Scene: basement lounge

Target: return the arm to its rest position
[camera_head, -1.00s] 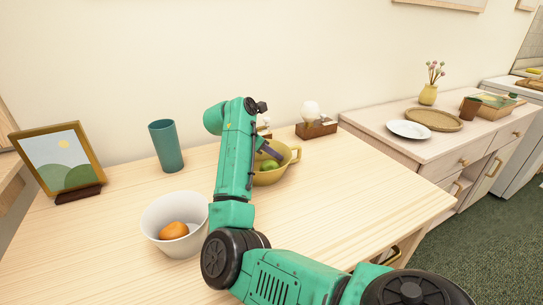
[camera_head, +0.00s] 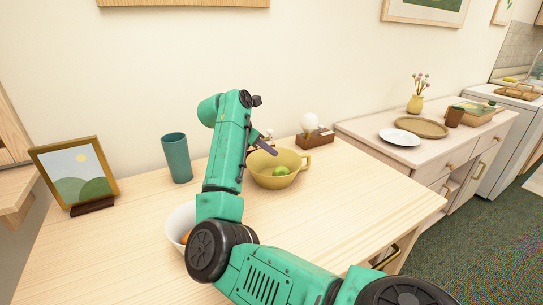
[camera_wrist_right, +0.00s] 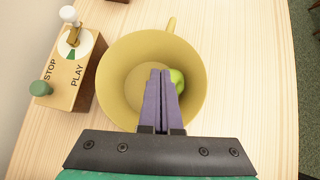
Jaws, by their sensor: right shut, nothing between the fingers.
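My right arm reaches up across the middle of the head view. The bowl (camera_head: 265,182) and fruit (camera_head: 280,171) also show in the head view. My left gripper is not in view.
On the wooden table stand a picture frame (camera_head: 76,176), a teal cup (camera_head: 177,158), and a white bowl (camera_head: 178,222) partly hidden by my arm. The table's right side is clear.

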